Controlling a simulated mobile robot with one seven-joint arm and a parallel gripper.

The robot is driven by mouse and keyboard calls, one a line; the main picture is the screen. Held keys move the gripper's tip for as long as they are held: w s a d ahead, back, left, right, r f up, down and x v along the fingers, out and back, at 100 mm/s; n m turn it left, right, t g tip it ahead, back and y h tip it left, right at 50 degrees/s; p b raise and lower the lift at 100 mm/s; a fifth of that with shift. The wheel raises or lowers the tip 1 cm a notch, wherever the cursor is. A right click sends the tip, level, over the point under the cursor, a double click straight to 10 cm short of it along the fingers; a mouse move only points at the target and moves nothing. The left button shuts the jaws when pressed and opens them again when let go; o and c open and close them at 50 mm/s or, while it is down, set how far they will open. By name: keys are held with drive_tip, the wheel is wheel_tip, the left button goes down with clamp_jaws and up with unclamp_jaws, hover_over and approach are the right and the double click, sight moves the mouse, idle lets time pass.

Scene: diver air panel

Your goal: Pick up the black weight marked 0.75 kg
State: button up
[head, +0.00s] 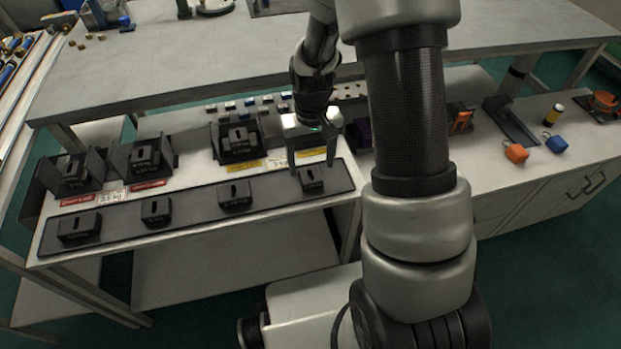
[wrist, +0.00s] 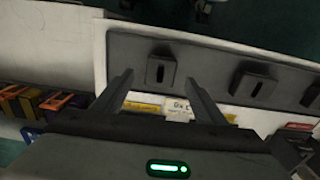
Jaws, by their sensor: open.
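Several black slotted weights stand in a front row on a long dark tray (head: 275,191). The rightmost weight (head: 311,184) is the smallest-looking; it shows in the wrist view as a weight with a slot (wrist: 161,70). Left of it in the head view are a second (head: 235,197), a third (head: 156,212) and another at the far left (head: 79,228). Their markings are too small to read, so I cannot tell which says 0.75 kg. My gripper (head: 312,164) is open and empty, just above and around the rightmost weight's place; it also shows in the wrist view (wrist: 161,90).
Larger black blocks sit in dark holders behind the row, such as one at left (head: 72,172) and one in the middle (head: 238,142), with red and yellow labels in front.

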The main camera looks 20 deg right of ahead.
sight(311, 175)
wheel_tip(311, 175, down, 5)
drive_tip(key=shift+w+b, duration=0.1)
drive_tip(key=shift+b, duration=0.5)
drive_tip(key=shift+c, duration=0.5)
drive_tip(key=shift+r, duration=0.15)
clamp_jaws()
